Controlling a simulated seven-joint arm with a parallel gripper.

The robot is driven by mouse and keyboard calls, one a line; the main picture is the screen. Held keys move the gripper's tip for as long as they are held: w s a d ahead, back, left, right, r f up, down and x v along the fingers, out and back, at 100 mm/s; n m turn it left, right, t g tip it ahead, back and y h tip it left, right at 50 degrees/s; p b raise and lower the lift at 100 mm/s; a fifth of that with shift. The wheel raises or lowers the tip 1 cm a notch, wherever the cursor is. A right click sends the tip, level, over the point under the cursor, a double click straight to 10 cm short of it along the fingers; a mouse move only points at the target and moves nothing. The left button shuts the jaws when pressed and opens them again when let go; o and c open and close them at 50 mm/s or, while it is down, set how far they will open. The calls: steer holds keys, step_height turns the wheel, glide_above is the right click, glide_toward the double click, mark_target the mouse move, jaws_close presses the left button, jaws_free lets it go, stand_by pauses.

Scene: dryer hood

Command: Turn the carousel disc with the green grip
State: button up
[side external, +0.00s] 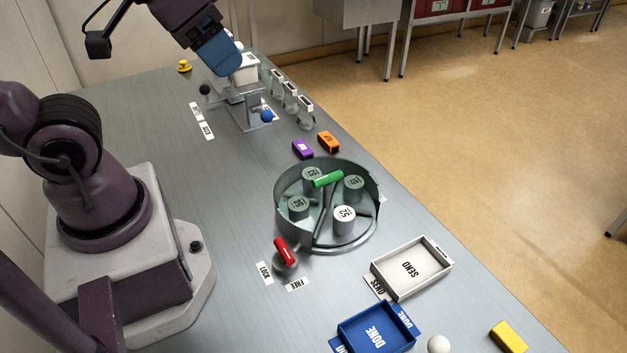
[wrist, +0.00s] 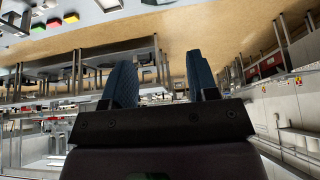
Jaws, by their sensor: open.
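The carousel disc (side external: 335,240) sits inside a round grey-green hood wall (side external: 367,185) at mid-table in the side external view. Several labelled cylinders stand on it, one white (side external: 344,219) and the others grey-green. The green grip (side external: 328,179) lies as a bar over the disc's far part. My gripper (side external: 226,66) is at the far end of the table, well away from the disc and above a grey stand. In the wrist view its two blue fingers (wrist: 161,78) are apart with nothing between them. The wrist view is tilted and does not clearly show the disc.
A red lever (side external: 285,250) stands at the hood's near side, by two label cards, one reading FREE (side external: 298,285). A white SEND tray (side external: 411,268) and a blue DONE tray (side external: 376,329) lie nearer. Purple (side external: 302,149) and orange (side external: 328,142) blocks lie behind the hood.

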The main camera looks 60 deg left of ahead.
steer(key=o, duration=0.6)
steer(key=shift+w+f, duration=0.1)
steer(key=shift+f, duration=0.1)
steer(key=shift+c, duration=0.2)
steer(key=shift+o, duration=0.5)
steer(key=w+f+g, duration=0.2)
steer(key=w+f, duration=0.1)
steer(key=shift+d+f+g, duration=0.1)
steer(key=shift+f+g, duration=0.1)
steer(key=shift+g, duration=0.1)
steer(key=n+g, duration=0.3)
steer(key=n, duration=1.5)
glide_toward(328, 175)
step_height(328, 175, down, 9)
steer(key=shift+f, duration=0.1)
